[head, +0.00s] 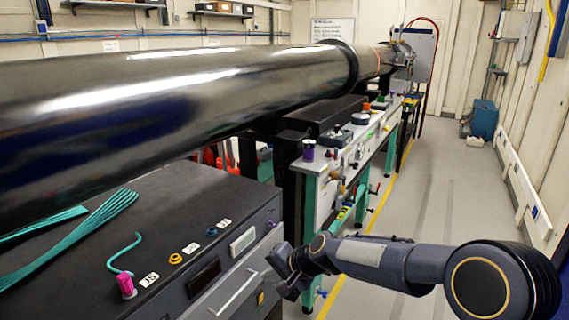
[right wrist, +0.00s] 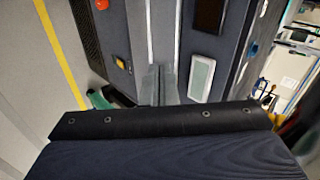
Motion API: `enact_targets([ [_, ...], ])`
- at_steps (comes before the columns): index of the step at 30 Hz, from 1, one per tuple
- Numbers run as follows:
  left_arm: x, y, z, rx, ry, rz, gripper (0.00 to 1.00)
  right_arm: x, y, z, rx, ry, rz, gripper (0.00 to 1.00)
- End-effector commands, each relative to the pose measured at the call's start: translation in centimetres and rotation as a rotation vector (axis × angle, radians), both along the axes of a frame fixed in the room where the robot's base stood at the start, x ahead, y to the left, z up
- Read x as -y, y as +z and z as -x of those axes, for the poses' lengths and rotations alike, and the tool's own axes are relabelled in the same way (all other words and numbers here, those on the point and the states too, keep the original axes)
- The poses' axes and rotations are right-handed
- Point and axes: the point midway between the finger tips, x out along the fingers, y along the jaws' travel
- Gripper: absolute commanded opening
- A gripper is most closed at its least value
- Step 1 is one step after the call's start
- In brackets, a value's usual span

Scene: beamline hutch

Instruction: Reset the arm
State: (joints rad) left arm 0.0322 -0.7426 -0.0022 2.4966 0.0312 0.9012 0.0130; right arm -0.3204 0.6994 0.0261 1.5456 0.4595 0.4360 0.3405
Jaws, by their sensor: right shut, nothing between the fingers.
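My right arm (head: 375,258) comes in from the right of the head view and reaches left to the front of a black cabinet (head: 190,230). My right gripper (head: 280,262) is at the cabinet's front face, close to its right end. In the right wrist view its two grey fingers (right wrist: 158,84) are together with nothing between them, pointing at the cabinet front. I cannot tell whether they touch it. My left gripper is not in view.
A long dark beam pipe (head: 190,90) runs above the cabinet and away. The aisle floor (head: 440,190) at right is clear.

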Motion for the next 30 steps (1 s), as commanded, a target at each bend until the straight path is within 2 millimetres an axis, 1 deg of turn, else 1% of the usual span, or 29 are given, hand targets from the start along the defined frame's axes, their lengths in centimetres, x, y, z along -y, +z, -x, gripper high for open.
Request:
enact_targets([
  [1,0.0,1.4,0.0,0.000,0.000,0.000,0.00,2.8,3.6,1.1,0.029,0.003,0.015,0.00],
  [2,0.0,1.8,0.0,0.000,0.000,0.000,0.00,4.3,5.0,2.0,0.043,0.011,0.029,0.00],
  [3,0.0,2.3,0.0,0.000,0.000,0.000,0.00,6.3,6.7,3.3,0.060,0.023,0.050,0.00],
  [5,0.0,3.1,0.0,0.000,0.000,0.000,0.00,9.2,9.0,5.5,0.084,0.038,0.082,0.00],
  [6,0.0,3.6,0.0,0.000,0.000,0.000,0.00,10.9,10.3,7.1,0.097,0.048,0.102,0.00],
  [8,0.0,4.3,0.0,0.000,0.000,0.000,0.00,13.5,12.1,9.6,0.120,0.061,0.137,0.00],
  [9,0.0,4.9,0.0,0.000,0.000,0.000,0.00,15.1,13.1,11.4,0.132,0.069,0.160,0.00],
  [11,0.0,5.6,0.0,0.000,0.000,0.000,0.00,17.2,14.3,14.2,0.150,0.079,0.196,0.00],
  [12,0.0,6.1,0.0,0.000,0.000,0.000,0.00,18.5,15.0,16.2,0.161,0.086,0.222,0.00],
  [14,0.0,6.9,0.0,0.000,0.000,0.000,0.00,20.3,15.7,19.1,0.174,0.096,0.260,0.00],
  [15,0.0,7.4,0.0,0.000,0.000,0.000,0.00,21.3,16.0,21.1,0.183,0.101,0.286,0.00],
  [16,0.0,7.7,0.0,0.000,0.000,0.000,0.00,22.0,16.2,22.5,0.188,0.104,0.305,0.00],
  [18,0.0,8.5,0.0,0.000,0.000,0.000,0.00,23.3,16.1,25.7,0.196,0.113,0.350,0.00],
  [21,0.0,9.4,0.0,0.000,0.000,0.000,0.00,24.5,15.7,29.4,0.202,0.124,0.404,0.00],
  [24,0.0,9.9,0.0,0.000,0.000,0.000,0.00,25.1,15.0,31.9,0.203,0.130,0.444,0.00],
  [25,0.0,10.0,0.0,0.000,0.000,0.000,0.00,25.1,14.8,32.5,0.204,0.133,0.452,0.00],
  [27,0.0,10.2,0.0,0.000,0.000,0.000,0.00,25.3,14.4,33.4,0.202,0.137,0.466,0.00],
  [30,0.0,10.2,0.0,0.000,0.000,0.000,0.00,25.4,14.1,33.9,0.202,0.139,0.477,0.00],
])
